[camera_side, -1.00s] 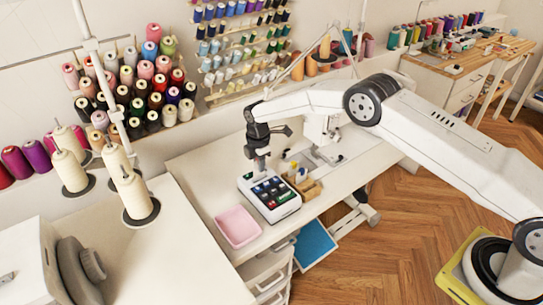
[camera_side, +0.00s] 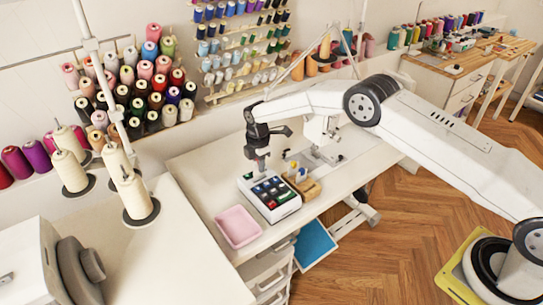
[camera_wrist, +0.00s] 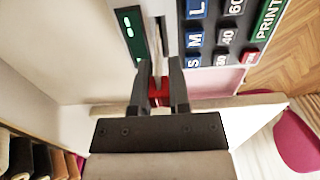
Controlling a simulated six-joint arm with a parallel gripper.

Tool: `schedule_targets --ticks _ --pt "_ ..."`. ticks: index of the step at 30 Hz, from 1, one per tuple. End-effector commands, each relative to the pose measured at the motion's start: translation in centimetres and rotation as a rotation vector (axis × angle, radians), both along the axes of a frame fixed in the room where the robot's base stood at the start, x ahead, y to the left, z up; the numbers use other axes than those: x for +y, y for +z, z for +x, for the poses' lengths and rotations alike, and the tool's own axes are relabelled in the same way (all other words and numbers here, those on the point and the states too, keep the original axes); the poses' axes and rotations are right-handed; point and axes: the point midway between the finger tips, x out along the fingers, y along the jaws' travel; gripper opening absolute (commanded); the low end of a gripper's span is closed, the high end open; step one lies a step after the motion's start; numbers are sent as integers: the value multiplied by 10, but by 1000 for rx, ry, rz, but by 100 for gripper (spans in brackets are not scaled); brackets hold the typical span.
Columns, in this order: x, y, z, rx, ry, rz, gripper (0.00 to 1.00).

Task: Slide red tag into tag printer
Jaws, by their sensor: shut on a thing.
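The tag printer (camera_side: 270,196) is a white box with dark, blue, red and green keys on the sewing table. In the wrist view its keypad (camera_wrist: 222,40) is at the top right and its lit green display (camera_wrist: 131,33) at the top. My gripper (camera_wrist: 159,84) is shut on the red tag (camera_wrist: 158,94), just in front of the slot in the wrist view. Whether the tag's front edge is inside the slot is hidden by the fingers. In the side view my gripper (camera_side: 261,168) is at the printer's back edge; the tag is too small to make out.
A pink tray (camera_side: 239,227) lies left of the printer. A small wooden holder (camera_side: 309,189) with bottles stands right of it, near the sewing machine (camera_side: 322,130). Spool racks line the wall behind.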

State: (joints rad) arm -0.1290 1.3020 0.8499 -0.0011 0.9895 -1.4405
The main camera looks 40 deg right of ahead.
Motion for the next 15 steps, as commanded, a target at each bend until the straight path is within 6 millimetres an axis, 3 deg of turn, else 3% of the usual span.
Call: schedule_targets --ticks 15 --pt "0 -11 0 0 0 0 0"
